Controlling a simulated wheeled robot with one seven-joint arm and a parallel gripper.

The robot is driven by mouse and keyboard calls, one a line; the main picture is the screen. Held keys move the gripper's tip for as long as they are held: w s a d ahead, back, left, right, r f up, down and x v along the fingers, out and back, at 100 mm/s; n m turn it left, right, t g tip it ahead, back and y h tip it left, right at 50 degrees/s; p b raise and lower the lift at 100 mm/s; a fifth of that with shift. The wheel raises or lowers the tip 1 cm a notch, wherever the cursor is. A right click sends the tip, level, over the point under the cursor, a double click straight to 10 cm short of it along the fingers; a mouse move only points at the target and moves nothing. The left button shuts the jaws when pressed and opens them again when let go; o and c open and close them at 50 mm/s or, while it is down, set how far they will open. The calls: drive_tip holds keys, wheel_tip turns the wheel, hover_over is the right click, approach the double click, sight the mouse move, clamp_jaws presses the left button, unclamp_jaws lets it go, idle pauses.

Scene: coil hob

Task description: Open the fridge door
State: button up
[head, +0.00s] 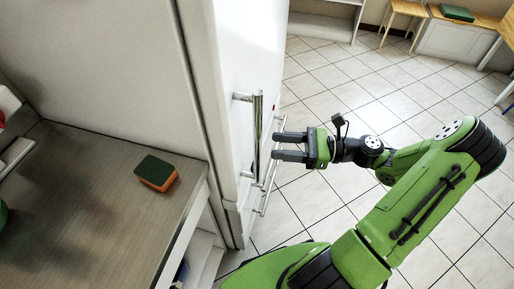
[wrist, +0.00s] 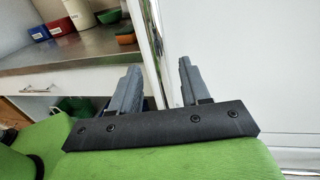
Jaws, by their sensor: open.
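The white fridge door (head: 245,60) is in the middle of the head view and looks shut. Its upright silver bar handle (head: 257,125) stands out from the front. A lower bar handle (head: 268,190) shows beneath it. My gripper (head: 277,146) is open and empty, just right of the upright handle, with its fingers pointing left towards it. A gap seems to remain between fingertips and bar.
A counter (head: 110,190) with a green and orange sponge (head: 156,173) stands left of the fridge. Containers (wrist: 80,14) stand on the counter in the wrist view. The tiled floor (head: 340,90) right of the fridge is clear. A stool (head: 403,12) is far back.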

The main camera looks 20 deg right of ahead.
sight(257, 145)
drive_tip(key=b+x, duration=0.1)
drive_tip(key=x, duration=0.5)
drive_tip(key=shift+w+a+b, duration=0.1)
drive_tip(key=shift+a+b, duration=0.15)
drive_tip(key=shift+b, duration=0.05)
clamp_jaws()
